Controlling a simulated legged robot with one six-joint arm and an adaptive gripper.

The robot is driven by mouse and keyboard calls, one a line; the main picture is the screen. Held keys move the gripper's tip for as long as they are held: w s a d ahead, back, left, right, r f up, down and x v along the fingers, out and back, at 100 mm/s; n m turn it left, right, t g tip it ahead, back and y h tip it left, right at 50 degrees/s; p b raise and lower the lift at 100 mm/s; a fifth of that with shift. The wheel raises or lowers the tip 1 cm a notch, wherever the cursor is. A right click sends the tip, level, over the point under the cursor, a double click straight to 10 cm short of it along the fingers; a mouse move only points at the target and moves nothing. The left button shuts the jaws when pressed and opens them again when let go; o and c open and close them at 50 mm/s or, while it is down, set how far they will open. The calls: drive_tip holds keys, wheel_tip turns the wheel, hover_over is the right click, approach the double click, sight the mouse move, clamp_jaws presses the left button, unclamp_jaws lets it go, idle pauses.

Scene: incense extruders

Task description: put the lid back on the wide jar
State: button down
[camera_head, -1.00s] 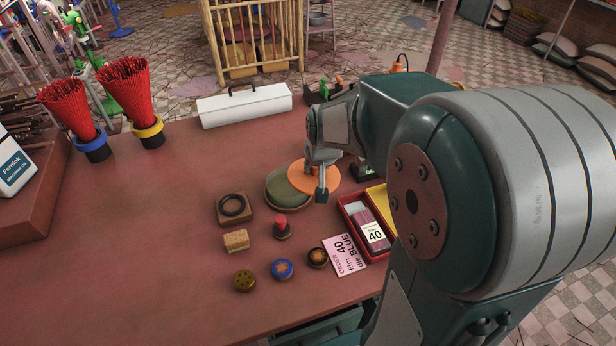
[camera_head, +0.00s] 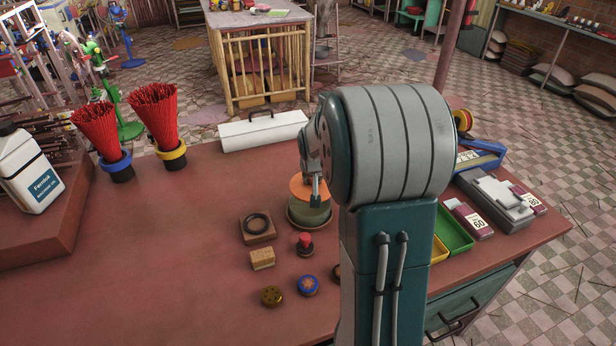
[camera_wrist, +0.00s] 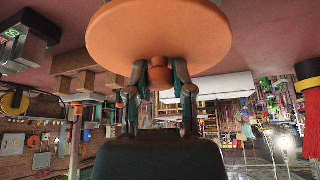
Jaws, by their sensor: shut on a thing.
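The wide jar (camera_head: 309,214) is a round greenish vessel with a dark rim at its foot, standing upright on the red-brown bench in the head view. The orange disc lid (camera_head: 298,187) is over its top, roughly level, and hides the mouth; I cannot tell whether it touches the rim or hangs just above. My gripper (camera_head: 316,192) is above the lid, partly hidden by my arm. In the wrist view the lid (camera_wrist: 160,28) fills the top middle, and my gripper (camera_wrist: 160,75) is shut on its small orange knob (camera_wrist: 160,78).
A wooden block with a black ring (camera_head: 257,226), a red-topped stamp (camera_head: 305,243), a cork block (camera_head: 262,258) and small round dies lie in front of the jar. A white toolbox (camera_head: 263,132) stands behind. Coloured trays are at right. The bench's left middle is clear.

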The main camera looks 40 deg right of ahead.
sight(311, 190)
drive_tip(key=shift+a+f, duration=0.1)
drive_tip(key=shift+f, duration=0.7)
drive_tip(key=shift+a+f, duration=0.3)
drive_tip(key=shift+f, duration=0.2)
drive_tip(key=shift+a+f, duration=0.25)
drive_tip(key=shift+f, duration=0.5)
drive_tip(key=shift+d+f, duration=0.35)
drive_tip(key=shift+d, duration=0.1)
drive_tip(key=shift+a, duration=0.25)
drive_tip(key=shift+d+r, duration=0.1)
drive_tip(key=shift+d, duration=0.1)
drive_tip(key=shift+a, duration=0.15)
idle(0.3)
drive_tip(key=shift+c, duration=2)
unclamp_jaws()
